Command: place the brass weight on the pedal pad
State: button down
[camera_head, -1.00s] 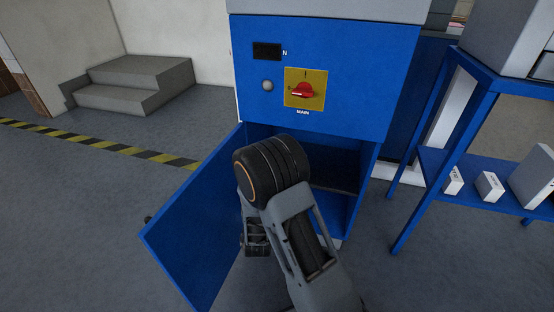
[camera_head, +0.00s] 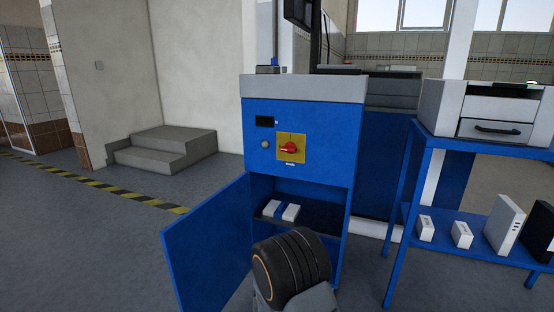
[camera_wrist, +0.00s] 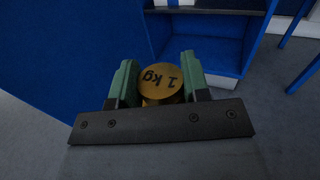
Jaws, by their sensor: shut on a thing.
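The brass weight (camera_wrist: 162,82), a gold disc marked "1 kg", shows in the wrist view between the two green fingers of my gripper (camera_wrist: 160,85). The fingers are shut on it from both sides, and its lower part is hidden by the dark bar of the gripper. In the head view my arm is at the bottom centre, in front of the open blue cabinet, and the gripper and weight are out of sight there. I see no pedal pad in either current view.
The blue cabinet (camera_head: 300,190) stands open, its door (camera_head: 207,245) swung left, with small white boxes (camera_head: 281,210) inside. A red main switch (camera_head: 289,148) is on its front. A blue table frame (camera_head: 400,240) stands right. Grey steps (camera_head: 165,147) are back left; floor at left is clear.

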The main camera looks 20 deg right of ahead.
aim_at(268, 69)
jog(key=k, duration=0.7)
jog(key=z, duration=0.7)
jog(key=i, duration=1.85)
jog(key=u, duration=1.1)
